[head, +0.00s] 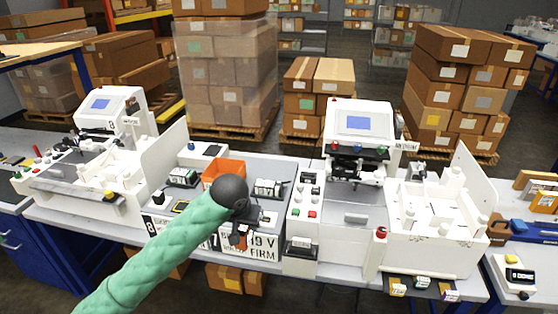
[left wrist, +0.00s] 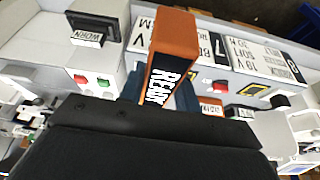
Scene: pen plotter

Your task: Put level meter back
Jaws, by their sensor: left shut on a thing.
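My left gripper (head: 240,238) is shut on an orange block with a black face lettered in white, apparently "READY"; it seems to be the level meter (left wrist: 172,50). In the left wrist view the dark fingers (left wrist: 160,92) hold it at its lower part. In the head view only a small orange patch of it shows below the dark wrist, over the front of the middle table. Whether it touches the table cannot be told. My right gripper is not in view.
An orange bin (head: 224,167) stands behind the wrist, with small labelled devices (head: 268,188) beside it. White plotter machines (head: 362,130) stand left and right. Lettered plates (head: 262,247) line the front. A box marked "WORN" (left wrist: 87,39) stands near the red and green buttons.

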